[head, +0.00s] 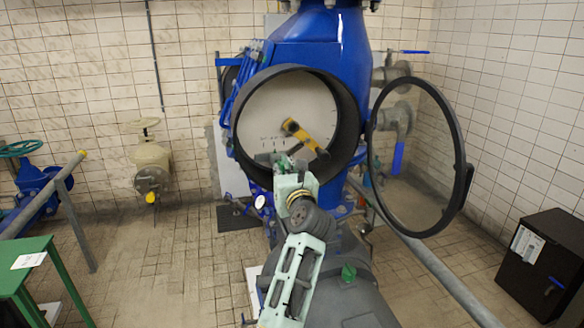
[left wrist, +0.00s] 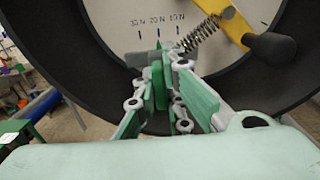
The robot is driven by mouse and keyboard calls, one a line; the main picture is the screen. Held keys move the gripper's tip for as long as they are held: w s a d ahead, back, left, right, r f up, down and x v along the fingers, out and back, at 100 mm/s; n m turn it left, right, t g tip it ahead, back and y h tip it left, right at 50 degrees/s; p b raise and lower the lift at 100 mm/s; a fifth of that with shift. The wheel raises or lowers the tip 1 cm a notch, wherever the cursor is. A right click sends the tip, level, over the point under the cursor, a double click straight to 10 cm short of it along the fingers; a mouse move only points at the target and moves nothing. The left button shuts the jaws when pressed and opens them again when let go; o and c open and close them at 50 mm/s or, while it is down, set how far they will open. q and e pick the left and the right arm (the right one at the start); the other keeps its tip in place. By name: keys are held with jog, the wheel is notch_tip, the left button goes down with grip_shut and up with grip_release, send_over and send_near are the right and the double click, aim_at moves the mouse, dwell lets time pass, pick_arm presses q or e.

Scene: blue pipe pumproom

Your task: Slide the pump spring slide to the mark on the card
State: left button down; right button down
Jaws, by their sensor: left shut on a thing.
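The spring slide (left wrist: 141,59) is a dark grey piece low on the white dial face of the round blue-pump housing. A coiled spring (left wrist: 200,35) runs from beside it up to the yellow lever (left wrist: 230,18), which has a black knob. Marks reading 30 N, 20 N and 10 N stand above the slide. My left gripper (left wrist: 160,72) is shut on the slide, its fingers just below the 20 N mark and hiding part of it. In the head view my left gripper (head: 283,165) reaches into the housing. A white card (head: 29,260) lies on the green table; its writing is unreadable.
The dark housing rim (head: 353,125) surrounds my left gripper. A round glass cover (head: 462,150) stands swung open at the right. A black cabinet (head: 545,265) with a paper on it is at the far right. A grey railing (head: 440,277) crosses the lower right.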

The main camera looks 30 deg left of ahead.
pick_arm(q)
jog(key=shift+s+a, duration=0.1)
jog(key=c, duration=1.8)
grip_release()
jog(key=shift+w+d, duration=0.2)
jog(key=shift+d, duration=0.05)
jog(key=shift+c, duration=0.2)
jog(key=shift+a, duration=0.1)
jog(key=shift+s, duration=0.1)
jog(key=v, duration=0.7)
jog(key=shift+s+d, duration=0.2)
